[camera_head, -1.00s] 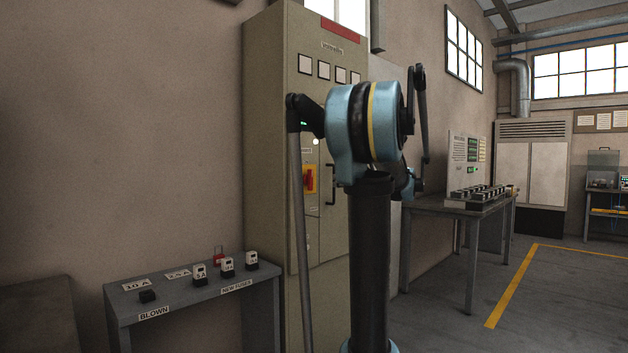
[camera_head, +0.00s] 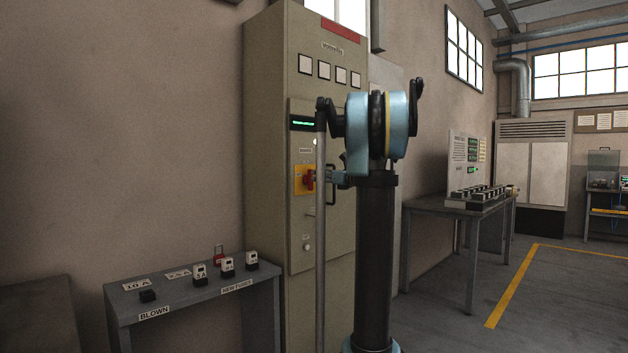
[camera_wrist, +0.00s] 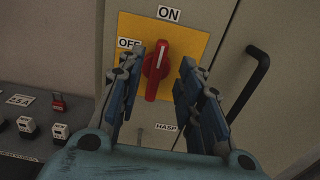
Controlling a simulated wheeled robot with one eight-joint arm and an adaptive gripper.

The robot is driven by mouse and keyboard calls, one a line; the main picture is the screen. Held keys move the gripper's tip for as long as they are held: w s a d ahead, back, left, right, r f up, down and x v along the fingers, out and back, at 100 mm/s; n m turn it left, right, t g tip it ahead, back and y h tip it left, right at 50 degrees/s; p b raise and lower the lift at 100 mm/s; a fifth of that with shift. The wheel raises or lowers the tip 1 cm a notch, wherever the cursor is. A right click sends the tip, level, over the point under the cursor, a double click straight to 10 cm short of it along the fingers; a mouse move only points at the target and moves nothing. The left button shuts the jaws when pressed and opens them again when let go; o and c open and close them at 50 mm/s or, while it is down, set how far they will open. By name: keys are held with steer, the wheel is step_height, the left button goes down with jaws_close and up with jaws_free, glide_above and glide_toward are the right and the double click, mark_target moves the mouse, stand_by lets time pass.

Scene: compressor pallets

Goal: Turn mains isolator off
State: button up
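The mains isolator is a red rotary handle (camera_wrist: 156,70) on a yellow plate (camera_wrist: 190,40), on the front of the beige cabinet (camera_head: 270,110). In the wrist view the handle stands nearly upright, leaning slightly, with its top toward the ON label (camera_wrist: 169,14). The OFF label (camera_wrist: 129,43) is at its upper left. My gripper (camera_wrist: 158,75) is open, with one finger on each side of the handle. A gap shows at the right finger; I cannot tell whether the left finger touches. In the head view the red handle (camera_head: 309,179) is partly hidden by my arm.
A black door handle (camera_wrist: 248,85) is close to the right of the plate. A HASP label (camera_wrist: 166,127) is below it. A grey bench (camera_head: 190,292) with fuses and a red padlock (camera_head: 219,254) stands left of the cabinet.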

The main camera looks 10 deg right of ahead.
mark_target(309, 180)
steer(key=x, duration=0.4)
steer(key=shift+w, duration=0.1)
jaws_close()
